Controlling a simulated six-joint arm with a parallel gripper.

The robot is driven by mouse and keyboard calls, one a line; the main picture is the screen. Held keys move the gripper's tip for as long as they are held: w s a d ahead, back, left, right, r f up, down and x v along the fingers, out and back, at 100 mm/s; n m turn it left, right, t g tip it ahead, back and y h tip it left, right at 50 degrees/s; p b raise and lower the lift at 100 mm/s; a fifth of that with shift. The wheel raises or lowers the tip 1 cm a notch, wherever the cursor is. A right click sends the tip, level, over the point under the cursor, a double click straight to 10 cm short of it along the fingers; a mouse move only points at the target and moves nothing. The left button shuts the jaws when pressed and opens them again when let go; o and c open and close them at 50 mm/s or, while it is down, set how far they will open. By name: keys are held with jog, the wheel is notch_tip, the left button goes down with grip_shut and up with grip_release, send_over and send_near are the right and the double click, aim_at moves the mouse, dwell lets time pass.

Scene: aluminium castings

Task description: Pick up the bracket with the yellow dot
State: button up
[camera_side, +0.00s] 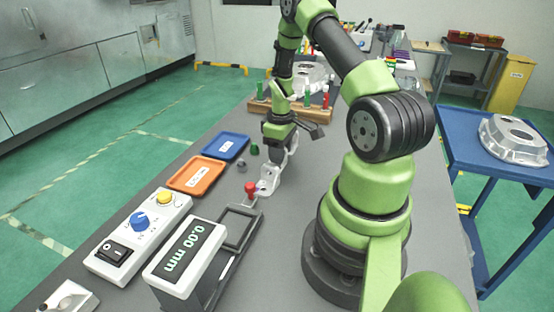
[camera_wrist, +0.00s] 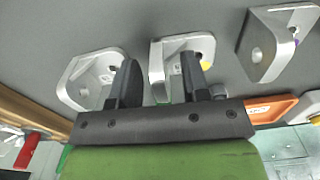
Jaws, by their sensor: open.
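In the wrist view three silver angle brackets lie on the grey table. The middle bracket (camera_wrist: 178,46) has a yellow dot (camera_wrist: 206,62) on its right side, beside the right finger. Another bracket (camera_wrist: 88,78) is to the left, partly behind the left finger; its dot, if any, is not visible. The right bracket (camera_wrist: 278,38) has a purple mark. In the side view my gripper is low over a pale bracket (camera_side: 268,182), partly hidden.
An orange tray (camera_side: 178,188) and blue tray (camera_side: 206,153) lie left of my gripper. A red-knobbed gauge (camera_side: 250,187), a display box (camera_side: 165,290) and a control box (camera_side: 105,265) stand nearer. A wooden rack with coloured pegs (camera_side: 260,106) is behind.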

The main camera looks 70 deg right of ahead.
jog(key=shift+f, duration=0.3)
grip_shut()
jog(key=shift+r, duration=0.15)
